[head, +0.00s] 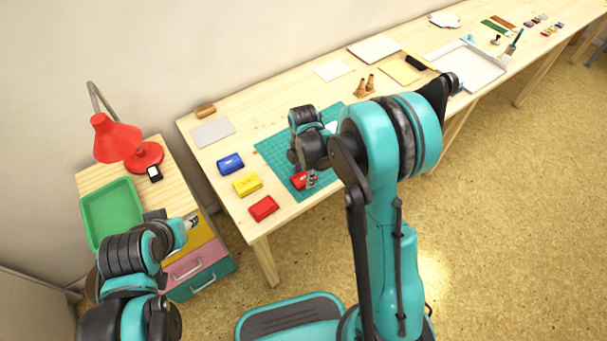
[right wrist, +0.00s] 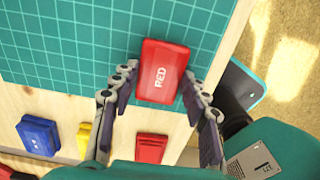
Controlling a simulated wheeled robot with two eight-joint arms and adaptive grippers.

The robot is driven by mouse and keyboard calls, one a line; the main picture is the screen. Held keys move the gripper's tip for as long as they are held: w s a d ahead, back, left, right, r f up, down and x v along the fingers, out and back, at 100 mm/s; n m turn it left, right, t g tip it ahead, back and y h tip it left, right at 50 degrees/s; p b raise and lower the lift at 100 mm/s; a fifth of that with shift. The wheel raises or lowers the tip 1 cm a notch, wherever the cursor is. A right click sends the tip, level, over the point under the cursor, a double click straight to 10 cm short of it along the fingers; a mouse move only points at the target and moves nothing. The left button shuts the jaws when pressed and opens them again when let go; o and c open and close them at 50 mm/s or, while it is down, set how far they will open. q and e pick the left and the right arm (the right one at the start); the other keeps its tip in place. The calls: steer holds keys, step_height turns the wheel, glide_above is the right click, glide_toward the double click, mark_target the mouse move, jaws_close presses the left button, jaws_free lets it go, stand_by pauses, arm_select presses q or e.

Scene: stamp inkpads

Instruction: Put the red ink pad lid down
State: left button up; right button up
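The red ink pad lid (right wrist: 163,70), lettered "RED", is between the two fingers of my right gripper (right wrist: 160,82) in the right wrist view. The fingertips meet its two sides. In the head view the lid (head: 298,180) shows at the near edge of the green cutting mat (head: 272,150), partly covered by the gripper. I cannot tell whether it touches the mat. The red ink pad (head: 263,208) lies on the bare wood near the table's front edge, also seen in the right wrist view (right wrist: 151,147). My left gripper (head: 190,222) is over the drawer cabinet, its fingers unclear.
A yellow pad (head: 247,184) and a blue pad (head: 230,163) line up behind the red pad. A grey sheet (head: 212,132) lies at the back left. A green tray (head: 110,212) and red lamp (head: 117,138) stand on the cabinet. Bare wood surrounds the pads.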

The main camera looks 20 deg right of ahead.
mark_target(304, 178)
steer(key=o, duration=0.3)
steer(key=shift+r, duration=0.15)
step_height(304, 178, up, 11)
steer(key=p, duration=0.5)
steer(key=s+d+r+m+t, duration=0.1)
steer(key=s+r+m+t, duration=0.2)
steer(key=s+r+m, duration=0.3)
steer(key=s+d+r+m+t, duration=0.1)
steer(key=s+r+m+t, duration=0.3)
steer(key=s+m, duration=0.7)
steer(key=r+m, duration=0.1)
steer(key=m, duration=0.4)
steer(key=shift+d+r, duration=0.4)
